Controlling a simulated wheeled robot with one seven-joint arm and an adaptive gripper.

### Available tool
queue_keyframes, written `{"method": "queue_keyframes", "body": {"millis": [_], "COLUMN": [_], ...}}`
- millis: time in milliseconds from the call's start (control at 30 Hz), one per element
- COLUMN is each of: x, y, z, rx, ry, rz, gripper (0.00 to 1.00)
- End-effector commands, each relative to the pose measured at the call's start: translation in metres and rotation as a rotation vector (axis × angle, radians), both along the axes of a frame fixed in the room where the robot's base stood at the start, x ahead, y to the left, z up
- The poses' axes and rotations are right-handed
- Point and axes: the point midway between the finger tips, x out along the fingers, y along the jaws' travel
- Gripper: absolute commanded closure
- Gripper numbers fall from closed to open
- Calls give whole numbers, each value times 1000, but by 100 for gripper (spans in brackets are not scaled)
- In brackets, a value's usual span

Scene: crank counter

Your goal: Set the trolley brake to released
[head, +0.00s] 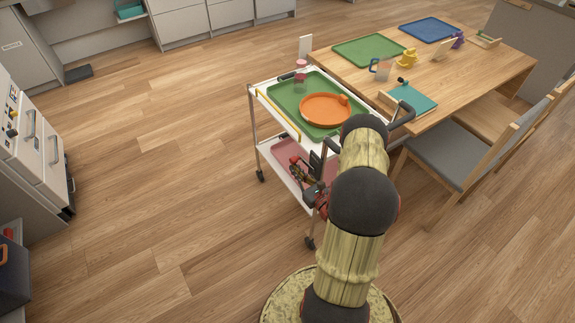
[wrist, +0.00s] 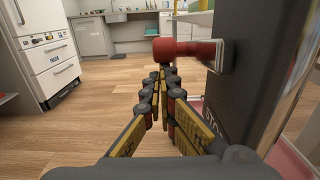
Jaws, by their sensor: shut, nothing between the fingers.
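The trolley (head: 257,103) stands in the middle of the head view, with a white top and a lower shelf. In the wrist view a red brake lever (wrist: 190,52) with a rounded end sticks out leftward from a dark panel (wrist: 240,95). Part of a word starting "STO" shows low on the panel. My gripper (wrist: 163,70) is shut and empty. Its fingertips are just below the lever's rounded end; I cannot tell whether they touch. In the head view my gripper (head: 298,168) is beside the trolley, between top and lower shelf, partly hidden by my arm.
A green tray (head: 287,93) with an orange round tray (head: 322,110) lies on the trolley top. A wooden table (head: 470,75) with trays and cups stands right, with chairs (head: 450,150). White cabinets (head: 32,140) are at left. The floor left of the trolley is clear.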

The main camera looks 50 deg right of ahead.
Motion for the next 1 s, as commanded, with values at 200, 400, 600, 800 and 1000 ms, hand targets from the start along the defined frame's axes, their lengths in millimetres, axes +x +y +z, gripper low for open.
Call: {"method": "queue_keyframes", "body": {"millis": [200, 400, 600, 800, 1000], "x": [-2, 0, 1, 1, 1], "y": [-1, -1, -1, -1, -1], "z": [12, 17, 19, 20, 20], "rx": [-1, 0, 0, 0, 0], "ry": [-1, -1, -1, -1, -1], "rz": [0, 0, 0, 0, 0], "gripper": [100, 100, 100, 100, 100]}}
